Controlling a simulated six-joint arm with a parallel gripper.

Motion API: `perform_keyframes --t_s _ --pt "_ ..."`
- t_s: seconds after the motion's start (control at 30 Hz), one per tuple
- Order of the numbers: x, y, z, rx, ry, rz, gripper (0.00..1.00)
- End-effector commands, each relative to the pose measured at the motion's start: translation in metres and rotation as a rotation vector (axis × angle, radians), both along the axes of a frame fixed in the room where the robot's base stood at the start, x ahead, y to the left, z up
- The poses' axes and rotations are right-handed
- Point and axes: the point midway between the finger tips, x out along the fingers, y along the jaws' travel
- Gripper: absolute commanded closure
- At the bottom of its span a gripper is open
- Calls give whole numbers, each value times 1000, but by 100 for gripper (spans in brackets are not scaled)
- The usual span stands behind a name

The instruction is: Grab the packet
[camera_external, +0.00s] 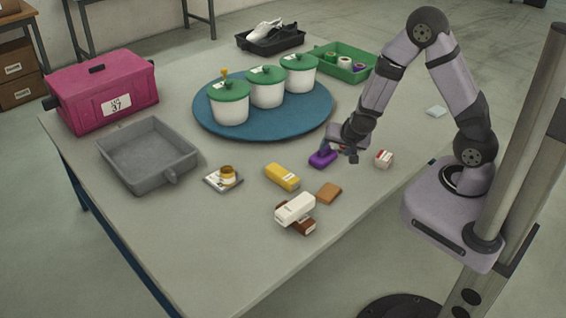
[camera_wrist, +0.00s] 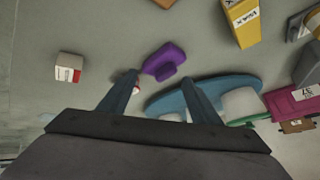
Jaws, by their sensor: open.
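A small white packet-like box with a red label (camera_external: 383,158) lies on the table to the right of my gripper (camera_external: 347,154). It also shows in the wrist view (camera_wrist: 69,67), left of the fingers. My gripper is open and points down, low over the table. A purple item (camera_external: 322,159) lies just left of the fingers; in the wrist view (camera_wrist: 164,62) it is ahead of and between the fingertips (camera_wrist: 160,90). Nothing is seen held. A small red and white bit shows by the left finger, partly hidden. I cannot tell for sure which item is the packet.
A blue round mat (camera_external: 205,122) carries white pots with green lids. A yellow packet-shaped box (camera_external: 282,177), a brown block (camera_external: 329,193) and a white box (camera_external: 295,208) on a dark brown item lie in front. A grey tray (camera_external: 147,150) and pink box (camera_external: 90,95) stand left.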

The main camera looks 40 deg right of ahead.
Motion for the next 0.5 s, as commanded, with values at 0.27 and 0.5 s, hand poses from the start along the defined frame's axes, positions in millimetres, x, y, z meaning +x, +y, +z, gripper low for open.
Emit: perform_keyframes --t_s 0.27,0.5 --pt "-50 -84 -70 -377 -48 -408 42" --pt "-87 -108 -71 -566 -48 -548 42"
